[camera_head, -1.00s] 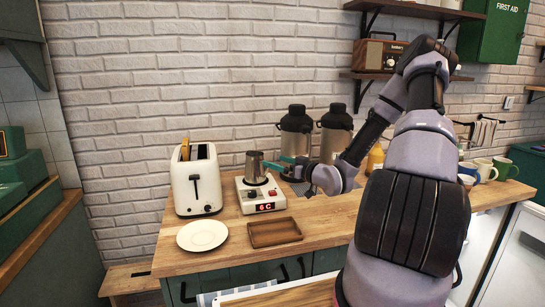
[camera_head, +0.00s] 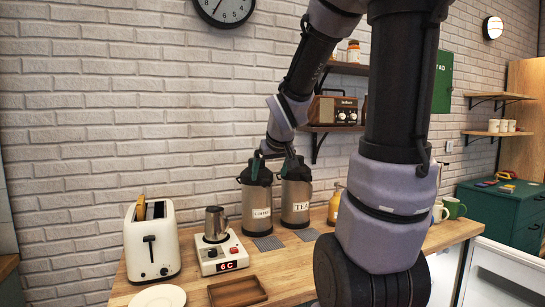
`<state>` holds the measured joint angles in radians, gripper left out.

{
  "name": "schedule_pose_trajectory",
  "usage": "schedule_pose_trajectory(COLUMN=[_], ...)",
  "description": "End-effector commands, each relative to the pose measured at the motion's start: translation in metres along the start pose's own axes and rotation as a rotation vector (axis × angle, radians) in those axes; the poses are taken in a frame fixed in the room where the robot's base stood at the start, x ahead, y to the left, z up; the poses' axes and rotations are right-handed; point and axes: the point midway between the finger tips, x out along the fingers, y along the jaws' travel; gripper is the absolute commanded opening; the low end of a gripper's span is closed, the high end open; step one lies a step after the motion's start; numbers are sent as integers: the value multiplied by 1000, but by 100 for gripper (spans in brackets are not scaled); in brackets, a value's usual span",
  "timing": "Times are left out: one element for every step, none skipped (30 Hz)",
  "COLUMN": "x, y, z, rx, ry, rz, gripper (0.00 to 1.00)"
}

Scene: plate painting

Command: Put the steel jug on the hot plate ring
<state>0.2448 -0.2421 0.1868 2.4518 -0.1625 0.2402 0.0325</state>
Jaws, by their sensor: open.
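The steel jug (camera_head: 216,222) stands upright on top of the white hot plate (camera_head: 223,254), on its ring, which is mostly hidden beneath the jug. The hot plate's red display reads "6 C". My gripper (camera_head: 273,156) is open and empty. It is up and to the right of the jug, apart from it, and in the picture it overlaps the tops of the two flasks. Its fingers are small and dark here.
Two steel flasks, coffee (camera_head: 256,206) and tea (camera_head: 296,203), stand right of the hot plate. A white toaster (camera_head: 151,243) stands to its left. A wooden tray (camera_head: 237,292) and white plate (camera_head: 158,297) lie in front. A shelf with a radio (camera_head: 333,111) is above.

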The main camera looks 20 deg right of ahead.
Motion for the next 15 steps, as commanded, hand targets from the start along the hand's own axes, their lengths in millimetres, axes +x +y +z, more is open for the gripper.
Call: schedule_pose_trajectory(x=[-29,-44,-62,-76,-89,-105,-116,-126,-137,-145,-152,-159,-163,-166,-169], y=[-5,-8,-11,-15,-18,-23,-26,-30,-34,-37,-40,-43,-45,-46,-48], z=[4,9,17,23,29,37,43,49,56,60,65,70,73,75,78], rx=[52,87,133,168,200,240,268,292,322,339,355,372,382,390,397], ry=[-2,-12,-27,-38,-49,-64,-74,-85,-99,-109,-118,-129,-136,-143,-147], rz=[-6,-14,-29,-44,-60,-86,-105,-125,-151,-169,-185,-204,-216,-225,-234], gripper=[100,100,100,100,100,100,100,100,100,100,100,100,100,100,100])
